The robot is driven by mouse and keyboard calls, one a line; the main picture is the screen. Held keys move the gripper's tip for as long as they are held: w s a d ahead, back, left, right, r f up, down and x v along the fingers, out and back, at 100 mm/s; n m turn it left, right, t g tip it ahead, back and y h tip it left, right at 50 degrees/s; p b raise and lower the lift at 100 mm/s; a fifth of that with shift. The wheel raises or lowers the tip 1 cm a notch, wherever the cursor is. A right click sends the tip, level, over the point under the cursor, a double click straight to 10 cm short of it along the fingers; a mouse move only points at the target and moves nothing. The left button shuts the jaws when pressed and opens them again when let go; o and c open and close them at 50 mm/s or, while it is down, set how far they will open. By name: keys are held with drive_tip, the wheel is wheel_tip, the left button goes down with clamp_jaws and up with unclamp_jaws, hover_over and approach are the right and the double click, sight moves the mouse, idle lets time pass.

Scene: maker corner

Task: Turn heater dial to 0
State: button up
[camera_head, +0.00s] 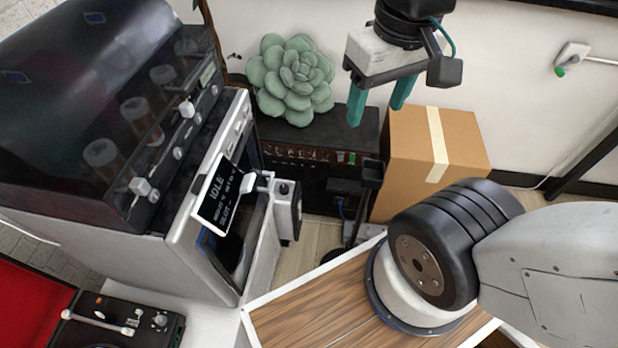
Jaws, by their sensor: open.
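My gripper (376,116) hangs at the upper middle, its two teal fingers apart and empty, pointing down. It appears in front of the gap between the succulent and the cardboard box, touching no dial. No dial is readably marked as the heater's. Candidate controls are a white knob (187,108), a second white knob (140,186) and a small round grey knob (178,153) on the front of the black domed machine (60,120). Another white knob (248,182) sits beside a tilted screen (217,197) reading "IDLE". Dial numbers are too small to read.
A green succulent (290,80) stands on a black unit (345,135) at the back. A cardboard box (432,150) stands to its right. A wooden top (320,310) is in front. A black turntable-like device (120,325) is at lower left.

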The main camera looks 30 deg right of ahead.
drive_tip(key=w+d, duration=0.1)
drive_tip(key=w, duration=0.7)
drive_tip(key=m+g, duration=0.1)
drive_tip(key=m, duration=0.2)
hover_over(284, 187)
drive_tip(key=d, duration=0.2)
wheel_tip(284, 187, down, 30)
wheel_tip(284, 187, down, 10)
drive_tip(key=w+a, duration=0.1)
drive_tip(key=w, duration=0.1)
drive_tip(key=shift+m+g+h, duration=0.3)
drive_tip(key=f, duration=0.8)
drive_tip(key=s+f, duration=0.1)
drive_tip(key=f, duration=0.8)
drive_tip(key=s+a+f, duration=0.1)
drive_tip(key=f, duration=0.8)
drive_tip(key=shift+a+f, duration=0.1)
drive_tip(key=shift+f, duration=0.1)
drive_tip(key=c, duration=1)
